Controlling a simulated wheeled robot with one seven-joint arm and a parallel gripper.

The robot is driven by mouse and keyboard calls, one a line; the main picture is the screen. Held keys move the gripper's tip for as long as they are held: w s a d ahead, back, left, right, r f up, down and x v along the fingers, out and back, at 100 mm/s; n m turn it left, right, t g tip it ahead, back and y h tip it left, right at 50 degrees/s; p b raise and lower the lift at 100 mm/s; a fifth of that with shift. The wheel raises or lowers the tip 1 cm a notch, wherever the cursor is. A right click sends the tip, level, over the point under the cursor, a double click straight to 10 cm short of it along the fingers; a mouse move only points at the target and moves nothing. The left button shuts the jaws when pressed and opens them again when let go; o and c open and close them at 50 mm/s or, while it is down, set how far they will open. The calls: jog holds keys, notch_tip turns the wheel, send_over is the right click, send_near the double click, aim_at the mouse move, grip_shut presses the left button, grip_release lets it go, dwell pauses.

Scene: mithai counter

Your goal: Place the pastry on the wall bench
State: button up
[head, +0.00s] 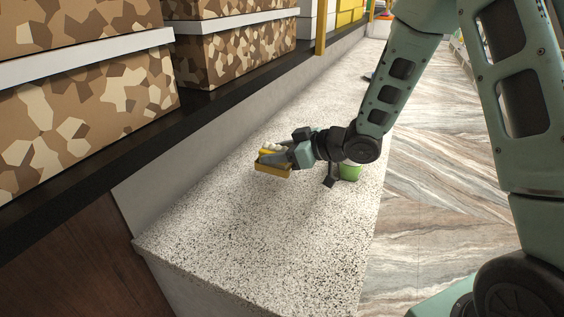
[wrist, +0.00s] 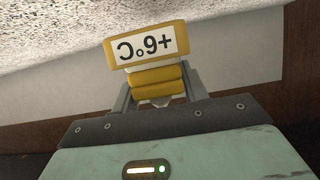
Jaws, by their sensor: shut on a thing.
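My gripper (head: 276,158) is shut on a yellow block-like thing (head: 271,168) over the speckled stone wall bench (head: 230,225). In the wrist view the held yellow thing (wrist: 155,77) sits between the two fingers. It has a white label with upside-down dark characters, like a temperature mark, and rounded yellow layers behind it. I see nothing that is plainly a pastry. In the head view a wrist link and the fingers hide part of the thing. I cannot tell whether it touches the bench. Speckled bench surface (wrist: 50,35) shows at the wrist view's top left.
A green container (head: 349,172) stands on the bench just right of my gripper, partly hidden by my arm. Patterned brown boxes (head: 85,95) line a dark shelf (head: 140,135) on the left. The bench's near part is clear. Veined floor (head: 430,190) lies to the right.

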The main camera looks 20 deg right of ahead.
aim_at(278, 165)
notch_tip(278, 165, down, 4)
jog(key=shift+r, duration=0.1)
